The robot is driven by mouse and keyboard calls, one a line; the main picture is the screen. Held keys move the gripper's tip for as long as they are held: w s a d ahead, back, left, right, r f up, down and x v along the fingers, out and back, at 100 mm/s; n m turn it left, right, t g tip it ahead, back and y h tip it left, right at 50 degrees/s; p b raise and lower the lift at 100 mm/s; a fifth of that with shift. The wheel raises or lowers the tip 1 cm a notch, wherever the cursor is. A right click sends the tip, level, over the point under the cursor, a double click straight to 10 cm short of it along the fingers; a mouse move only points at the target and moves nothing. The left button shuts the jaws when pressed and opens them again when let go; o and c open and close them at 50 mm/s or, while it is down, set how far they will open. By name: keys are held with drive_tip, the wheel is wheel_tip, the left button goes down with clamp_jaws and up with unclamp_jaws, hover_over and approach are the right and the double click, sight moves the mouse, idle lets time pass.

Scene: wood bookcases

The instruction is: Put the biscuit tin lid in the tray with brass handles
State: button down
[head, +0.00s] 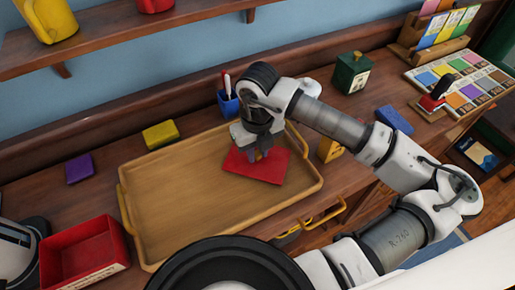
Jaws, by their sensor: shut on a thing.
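The biscuit tin lid (272,168) looks like a flat red square panel in the head view. My gripper (257,156) points down and is shut on it near its upper middle. The lid is over the right part of the tray with brass handles (180,205), a wide, shallow yellow-brown tray on the wooden counter. I cannot tell whether the lid touches the tray floor or is held just above it. The fingertips are small and partly merge with the lid. One tray handle shows on the left side.
An open red box (84,257) stands left of the tray. A yellow block (160,135), a purple block (79,168) and a blue pen cup (229,103) lie around it. A green box (351,72) and a blue block (394,119) stand to the right. The left of the tray is clear.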

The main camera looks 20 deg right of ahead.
sight(258, 153)
drive_tip(key=shift+f, duration=0.15)
drive_tip(key=c, duration=1.2)
unclamp_jaws()
drive_tip(key=shift+c, duration=0.2)
wheel_tip(258, 153, up, 12)
drive_tip(key=b, duration=0.1)
drive_tip(key=shift+r+b, duration=0.2)
drive_tip(key=shift+b, duration=0.2)
